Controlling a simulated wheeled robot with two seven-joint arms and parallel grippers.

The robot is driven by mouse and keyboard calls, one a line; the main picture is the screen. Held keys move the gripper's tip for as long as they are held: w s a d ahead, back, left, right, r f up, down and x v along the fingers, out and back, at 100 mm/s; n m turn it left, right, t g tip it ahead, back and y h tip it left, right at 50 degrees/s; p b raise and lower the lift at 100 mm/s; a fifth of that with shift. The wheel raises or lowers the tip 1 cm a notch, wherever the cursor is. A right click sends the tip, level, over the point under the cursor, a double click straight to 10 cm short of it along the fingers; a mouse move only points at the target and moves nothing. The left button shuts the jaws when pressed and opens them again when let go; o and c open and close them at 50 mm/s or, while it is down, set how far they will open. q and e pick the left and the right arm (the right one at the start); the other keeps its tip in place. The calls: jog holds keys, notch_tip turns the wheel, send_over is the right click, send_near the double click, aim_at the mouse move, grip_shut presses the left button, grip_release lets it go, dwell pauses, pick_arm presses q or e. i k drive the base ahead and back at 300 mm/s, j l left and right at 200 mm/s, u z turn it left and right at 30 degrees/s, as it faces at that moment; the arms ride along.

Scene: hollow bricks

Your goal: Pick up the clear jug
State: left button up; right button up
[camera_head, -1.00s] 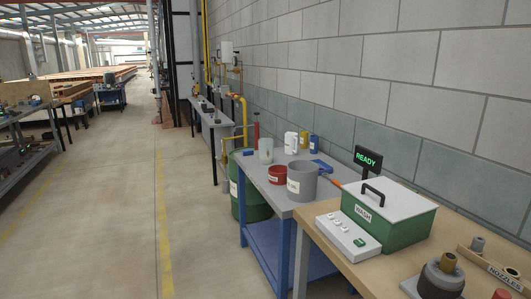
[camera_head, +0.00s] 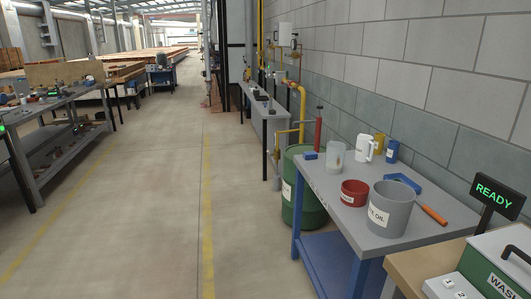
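The clear jug (camera_head: 335,157) stands upright near the far left end of a grey-topped blue table (camera_head: 345,208) at the right. It is a translucent, pale vessel, just left of a white jug (camera_head: 367,149). A red tin (camera_head: 354,193) and a grey bucket (camera_head: 391,210) with a label ending in "OIL" stand nearer to me on the same table. Neither of my grippers is in the head view.
A blue block (camera_head: 311,156), yellow container (camera_head: 379,142), blue bottle (camera_head: 392,151) and orange-handled tool (camera_head: 433,215) share the tabletop. A green drum (camera_head: 302,190) stands behind the table. A wooden bench with a green wash box (camera_head: 495,265) is at bottom right. The floor aisle (camera_head: 170,200) is clear.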

aim_at(336, 150)
jog(key=i+j, duration=0.15)
jog(key=i, duration=0.55)
jog(key=i+j, duration=0.1)
jog(key=i, duration=0.6)
